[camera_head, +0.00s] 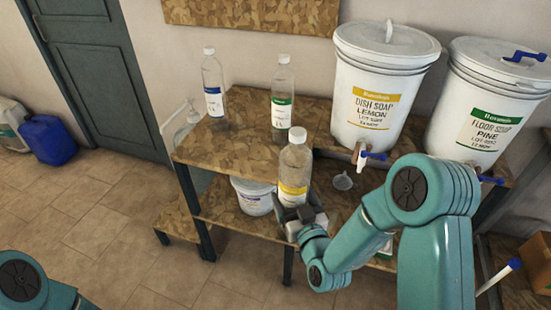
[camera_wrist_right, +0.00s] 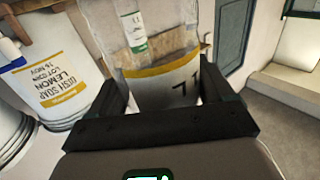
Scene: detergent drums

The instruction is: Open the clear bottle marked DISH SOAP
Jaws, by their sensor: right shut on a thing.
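A clear bottle (camera_head: 294,162) with a white cap (camera_head: 297,134) and a yellow-banded label is upright in front of the upper shelf. The cap is on. Its label words are not readable, but the yellow matches the drum marked DISH SOAP LEMON (camera_head: 372,95). My right gripper (camera_head: 298,210) is shut on the lower part of this bottle. In the right wrist view the bottle (camera_wrist_right: 165,88) sits between the two dark fingers (camera_wrist_right: 163,100); its cap is out of that view. Only a joint of my left arm shows at the lower left; its gripper is out of view.
Clear bottles with a blue label (camera_head: 213,88) and a green label (camera_head: 282,92) stand on the wooden upper shelf (camera_head: 225,150). A drum marked FLOOR SOAP PINE (camera_head: 490,110) stands at right. A funnel (camera_head: 342,181) and a white tub (camera_head: 252,200) are lower down.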

